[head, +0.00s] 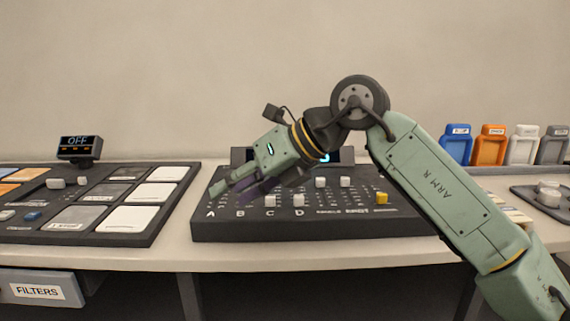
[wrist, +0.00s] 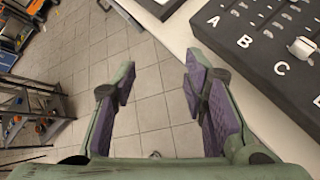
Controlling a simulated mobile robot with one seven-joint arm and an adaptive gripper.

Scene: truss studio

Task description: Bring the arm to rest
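My arm (head: 440,190) reaches in from the lower right in the head view, bends at a dark joint and points down and left. My gripper (head: 230,190) hangs above the left part of a dark control panel (head: 320,229). In the wrist view my gripper (wrist: 160,85) is open, its two purple-padded fingers apart with nothing between them. Tiled floor (wrist: 150,60) shows behind the gap. The panel's corner with letters A, B and C shows at the upper right of the wrist view (wrist: 240,65).
A second panel (head: 150,232) with white and grey tiles lies to the left. A small display reading OFF (head: 80,147) stands behind it. Blue (head: 456,147), orange (head: 489,148), white and grey containers stand at the right. A FILTERS drawer (head: 38,290) is under the table (head: 180,256).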

